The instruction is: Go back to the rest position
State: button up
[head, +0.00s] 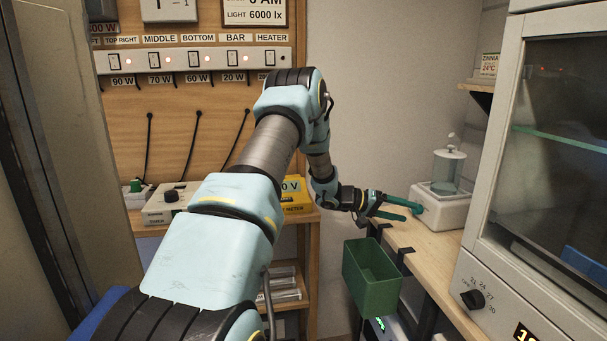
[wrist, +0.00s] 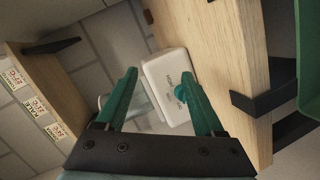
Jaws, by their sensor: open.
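My gripper (head: 404,208) is at the end of my outstretched arm, over the left edge of the wooden bench on the right. Its two green fingers are apart, with nothing between them. In the head view this white box (head: 446,210) stands on the bench and carries a clear cylinder (head: 447,170). The fingertips look near the knob, but I cannot tell whether they touch it.
A green bin (head: 371,280) hangs at the edge of the bench (head: 412,238), below my gripper. A glass-fronted cabinet (head: 490,290) stands at the right. A switch panel (head: 190,62) is on the back wall. A yellow meter (head: 297,206) and a grey box (head: 170,205) sit on the left shelf.

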jog(key=w+a+r+n+t+y, duration=0.1)
jog(key=w+a+r+t+y, duration=0.2)
jog(key=a+t, duration=0.15)
jog(key=w+a+r+n+t+y, duration=0.1)
jog(key=w+a+r+t+y, duration=0.15)
jog(key=a, duration=0.35)
jog(key=s+a+r+n+t+y, duration=0.1)
jog(key=s+a+y, duration=0.3)
jog(key=a, duration=0.6)
jog(key=s+a+n+g+y, duration=0.15)
jog(key=s+a+y, duration=0.35)
jog(key=s+a, duration=0.75)
jog(key=s+a+g, duration=0.2)
jog(key=s+g, duration=0.3)
jog(key=s, duration=1)
jog(key=shift+s+a+f+m, duration=0.25)
jog(key=shift+m, duration=0.1)
jog(key=shift+c, duration=0.3)
